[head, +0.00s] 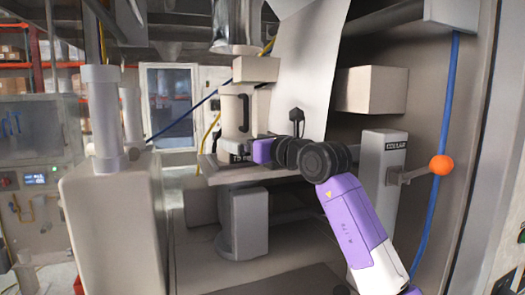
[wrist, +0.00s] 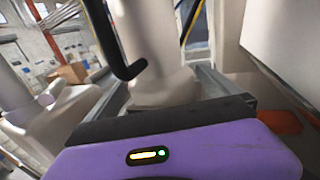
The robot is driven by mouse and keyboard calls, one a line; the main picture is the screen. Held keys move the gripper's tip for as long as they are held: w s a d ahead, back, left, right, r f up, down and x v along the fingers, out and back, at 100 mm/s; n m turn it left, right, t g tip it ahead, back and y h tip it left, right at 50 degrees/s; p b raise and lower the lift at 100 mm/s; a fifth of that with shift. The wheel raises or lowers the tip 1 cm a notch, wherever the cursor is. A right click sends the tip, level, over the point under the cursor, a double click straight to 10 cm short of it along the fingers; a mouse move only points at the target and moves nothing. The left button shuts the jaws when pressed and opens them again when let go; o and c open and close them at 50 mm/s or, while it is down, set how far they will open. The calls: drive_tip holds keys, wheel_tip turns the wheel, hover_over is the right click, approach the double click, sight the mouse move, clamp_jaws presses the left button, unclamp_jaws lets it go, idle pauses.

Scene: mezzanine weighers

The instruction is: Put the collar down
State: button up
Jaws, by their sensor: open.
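A pale upright cylindrical piece (head: 232,112) with a dark handle stands at the small platform (head: 270,172) in the head view; it looks like the collar, but I cannot be certain. In the wrist view the pale cylinder (wrist: 150,40) rises straight ahead, with its black hooked handle (wrist: 128,68) at its left. Its wider foot appears to rest on a surface between grey rails. My gripper (head: 261,151), purple, is open beside the cylinder's lower right in the head view. Its fingertips are not clear, and I see nothing held between them.
A pale box (head: 371,90) juts out right of my arm. An orange-knobbed lever (head: 441,165) sticks out from a grey post (head: 382,165). A pale housing with a column (head: 103,120) stands at left. A blue hose (head: 437,170) runs down the right.

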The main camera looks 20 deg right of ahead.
drive_tip(key=b+v, duration=0.2)
drive_tip(key=v, duration=0.6)
drive_tip(key=shift+r, duration=0.1)
